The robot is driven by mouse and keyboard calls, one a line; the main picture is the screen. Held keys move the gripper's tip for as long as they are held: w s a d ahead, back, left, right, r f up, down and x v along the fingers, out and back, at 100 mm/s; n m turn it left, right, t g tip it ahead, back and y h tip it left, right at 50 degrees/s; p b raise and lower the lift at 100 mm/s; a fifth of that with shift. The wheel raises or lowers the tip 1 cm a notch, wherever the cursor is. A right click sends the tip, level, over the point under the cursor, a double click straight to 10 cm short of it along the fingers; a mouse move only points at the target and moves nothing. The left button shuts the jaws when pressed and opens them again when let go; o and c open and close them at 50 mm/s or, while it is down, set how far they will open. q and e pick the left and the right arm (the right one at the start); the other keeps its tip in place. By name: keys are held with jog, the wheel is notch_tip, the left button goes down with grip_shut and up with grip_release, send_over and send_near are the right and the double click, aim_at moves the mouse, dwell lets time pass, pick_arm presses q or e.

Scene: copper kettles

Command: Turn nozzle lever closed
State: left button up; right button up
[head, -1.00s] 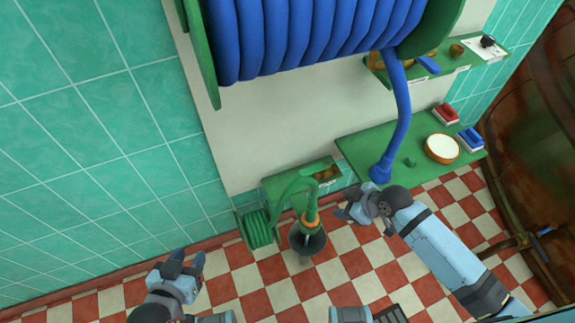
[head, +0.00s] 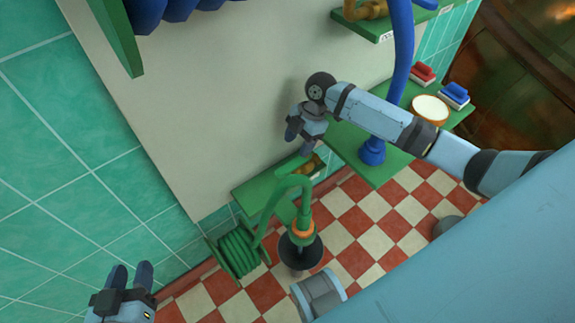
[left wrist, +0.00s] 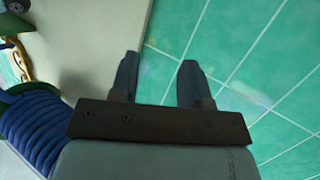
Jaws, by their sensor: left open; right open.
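A brass fitting (head: 368,10) sits on the upper green shelf, with a blue handle (head: 425,3) beside it, cut by the top edge. Another brass piece (head: 308,168) lies on the low green shelf, partly hidden by the green hose. I cannot tell which part is the nozzle lever. My right gripper (head: 299,140) is open and empty, just above the low shelf, in front of the pale wall panel. My left gripper (head: 132,272) is open and empty at the lower left, well away from the shelves. It also shows in the left wrist view (left wrist: 157,72), facing tiles.
A blue hose (head: 402,50) runs down to a blue end piece (head: 372,152) on the right green shelf. That shelf holds a round white-topped item (head: 430,109) and red and blue blocks. The green hose (head: 268,212) ends over a dark funnel (head: 300,252) near the checkered floor.

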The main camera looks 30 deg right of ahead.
aim_at(288, 168)
jog(key=b+x, duration=0.1)
jog(key=x, duration=0.5)
jog(key=shift+a+f+b, duration=0.1)
jog(key=shift+f+b, duration=0.25)
jog(key=shift+f, duration=0.05)
pick_arm(q)
jog(key=shift+w+d+r+t+h, duration=0.15)
jog(key=shift+d+r+t+h, duration=0.2)
jog(key=shift+r, duration=0.35)
jog(key=shift+w+d+r+t+h, duration=0.15)
jog(key=shift+d+r+t+h, duration=0.2)
jog(key=shift+r, duration=0.4)
jog(key=shift+w+d+r+t+h, duration=0.15)
jog(key=shift+d+r+t+h, duration=0.2)
jog(key=shift+r, duration=0.35)
pick_arm(e)
jog(key=shift+a+f, duration=0.3)
jog(key=shift+f, duration=0.35)
pick_arm(q)
jog(key=shift+a, duration=0.1)
pick_arm(e)
jog(key=shift+c, duration=0.2)
grip_shut()
